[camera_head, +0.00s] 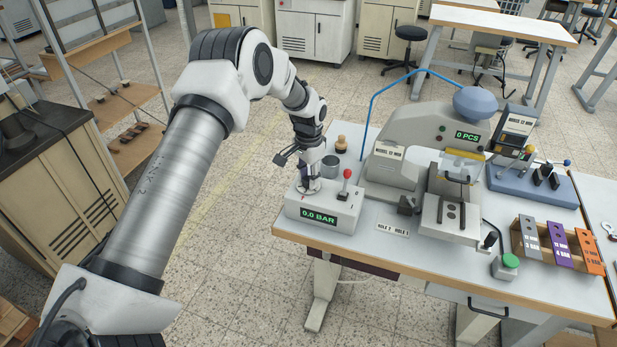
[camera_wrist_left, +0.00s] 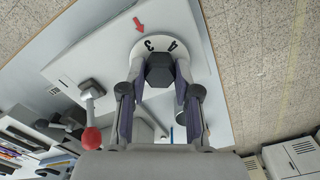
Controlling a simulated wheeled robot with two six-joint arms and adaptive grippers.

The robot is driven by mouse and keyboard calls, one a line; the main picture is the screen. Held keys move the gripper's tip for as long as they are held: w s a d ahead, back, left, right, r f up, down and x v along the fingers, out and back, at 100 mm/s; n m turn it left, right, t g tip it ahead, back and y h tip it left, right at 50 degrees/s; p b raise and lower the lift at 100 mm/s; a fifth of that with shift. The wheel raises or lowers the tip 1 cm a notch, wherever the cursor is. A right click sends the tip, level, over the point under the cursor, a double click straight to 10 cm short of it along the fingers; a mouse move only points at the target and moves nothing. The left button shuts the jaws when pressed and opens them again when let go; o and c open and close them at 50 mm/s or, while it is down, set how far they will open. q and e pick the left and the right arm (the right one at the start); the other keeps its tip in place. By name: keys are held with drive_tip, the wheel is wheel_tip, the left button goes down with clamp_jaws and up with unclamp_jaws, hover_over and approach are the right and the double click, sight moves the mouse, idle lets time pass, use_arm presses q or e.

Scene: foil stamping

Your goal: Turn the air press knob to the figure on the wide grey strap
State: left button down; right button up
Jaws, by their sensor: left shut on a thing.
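My left gripper (camera_wrist_left: 158,85) is shut on the dark air press knob (camera_wrist_left: 160,68), its fingers on either side. The knob sits on a white dial with the figures 3 and 4 showing; other figures are hidden. A red arrow (camera_wrist_left: 138,25) beside the dial points about at the 3. In the head view my left gripper (camera_head: 310,184) is over the grey press control box (camera_head: 335,204), whose display reads 0.0 BAR. The wide grey strap (camera_head: 528,240) lies at the left of the strap rack; its print is too small to read surely. My right gripper is out of view.
A red-tipped lever (camera_head: 346,175) stands on the box beside the gripper; its red ball also shows in the wrist view (camera_wrist_left: 92,138). A grey cup (camera_head: 330,166) and the stamping press (camera_head: 410,150) stand close by. Purple (camera_head: 558,245) and orange (camera_head: 588,253) straps share the rack.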

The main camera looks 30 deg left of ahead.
use_arm(q)
drive_tip(key=shift+s+f, duration=0.15)
drive_tip(key=c, duration=0.8)
unclamp_jaws()
drive_tip(key=shift+r, duration=0.35)
wheel_tip(320, 180, up, 11)
drive_tip(key=shift+r, duration=0.15)
